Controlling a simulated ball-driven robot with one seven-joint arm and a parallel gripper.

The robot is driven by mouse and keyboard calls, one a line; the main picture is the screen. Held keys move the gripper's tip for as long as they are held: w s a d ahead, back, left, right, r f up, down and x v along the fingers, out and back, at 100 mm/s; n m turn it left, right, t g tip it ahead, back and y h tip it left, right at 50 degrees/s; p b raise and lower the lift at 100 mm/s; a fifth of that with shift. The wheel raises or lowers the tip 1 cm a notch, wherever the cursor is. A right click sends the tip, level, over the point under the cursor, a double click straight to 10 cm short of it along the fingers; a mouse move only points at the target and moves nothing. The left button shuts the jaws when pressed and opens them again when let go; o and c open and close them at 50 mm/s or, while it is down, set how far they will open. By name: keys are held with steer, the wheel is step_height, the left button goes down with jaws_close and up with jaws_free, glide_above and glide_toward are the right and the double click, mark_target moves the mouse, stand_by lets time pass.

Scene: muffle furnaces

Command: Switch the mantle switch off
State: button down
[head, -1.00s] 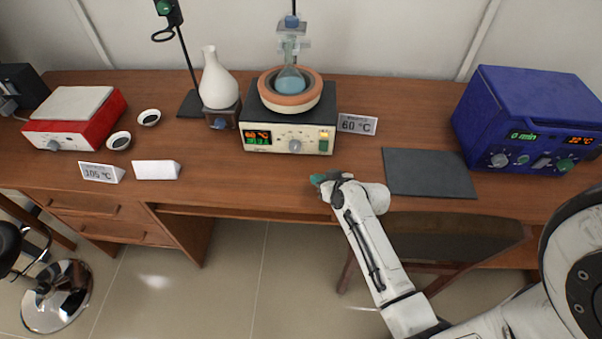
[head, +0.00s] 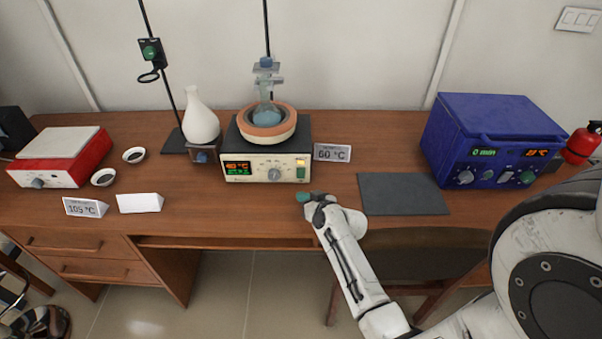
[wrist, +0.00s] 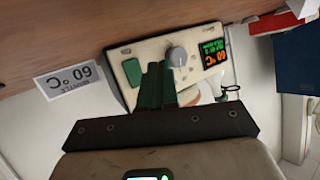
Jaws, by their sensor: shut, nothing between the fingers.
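The heating mantle (head: 235,178) has a cream front panel with a lit orange and green display, a grey knob (head: 274,174) and, at the panel's right end, a green switch (head: 300,169). The switch also shows in the wrist view (wrist: 132,72), where the picture is upside down. My gripper (head: 304,197) is in front of the panel's right end, nearer to me than the switch. In the wrist view its green fingers (wrist: 157,82) are together and empty, overlapping the panel between switch and knob. I cannot tell whether they touch the panel.
A flask in a clay-coloured bowl (head: 267,125) sits on the mantle. A 60 °C sign (head: 332,153) stands right of it. A dark mat (head: 403,194) and a blue furnace (head: 490,140) are further right. A white vase (head: 200,122) and a red hotplate (head: 95,158) are left.

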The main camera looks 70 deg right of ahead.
mark_target(297, 174)
steer(key=d, duration=0.1)
steer(key=w+d+b, duration=0.1)
steer(key=d, duration=0.2)
steer(key=shift+w+d+r+b, duration=0.15)
steer(key=shift+w+b, duration=0.2)
steer(key=shift+w, duration=0.05)
steer(key=shift+w+d+r+b, duration=0.15)
steer(key=shift+w+d+b, duration=0.1)
steer(key=shift+d, duration=0.2)
steer(key=shift+w+d+r+b, duration=0.1)
steer(key=shift+w+d+b, duration=0.1)
steer(key=shift+d, duration=0.25)
steer(key=shift+d, duration=0.1)
stand_by(0.9)
steer(key=shift+d+b, duration=0.3)
steer(key=shift+b, duration=0.05)
steer(key=shift+w+d+r, duration=0.1)
steer(key=shift+w+d, duration=0.1)
steer(key=shift+d, duration=0.1)
stand_by(0.6)
steer(key=shift+a, duration=0.15)
steer(key=shift+s+a, duration=0.3)
steer(key=shift+a, duration=0.25)
